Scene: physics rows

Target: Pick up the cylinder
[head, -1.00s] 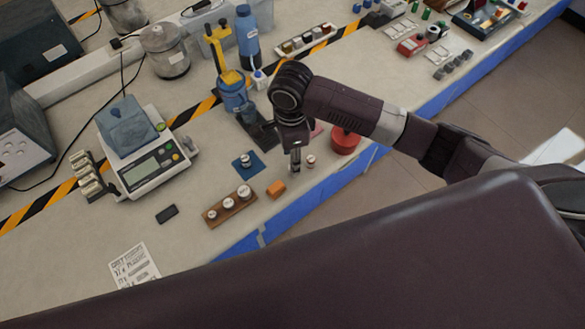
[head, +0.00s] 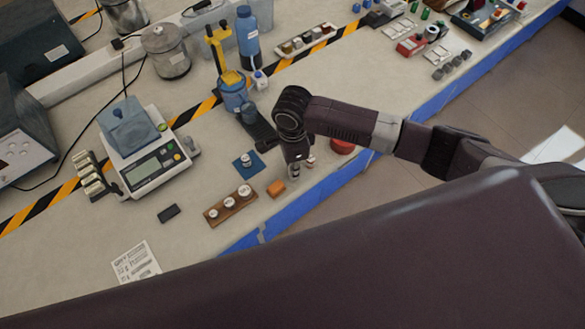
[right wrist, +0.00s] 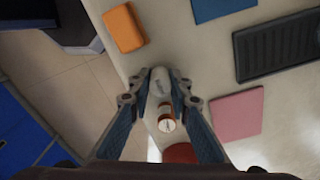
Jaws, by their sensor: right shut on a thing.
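My right gripper (head: 296,172) is over the bench near its front edge, fingers pointing down. In the right wrist view its fingertips (right wrist: 160,86) are shut on a pale grey cylinder (right wrist: 160,76), which sits between them. I cannot tell whether it touches the bench. A second small cylinder, copper-brown with a white top (right wrist: 166,122), stands just beside the fingers, apart from the held one; it also shows in the head view (head: 311,162). My left gripper is not in view.
A red round object (head: 343,146) is to the right. A blue mat (head: 247,164) and pink mat (right wrist: 237,115) are close by.

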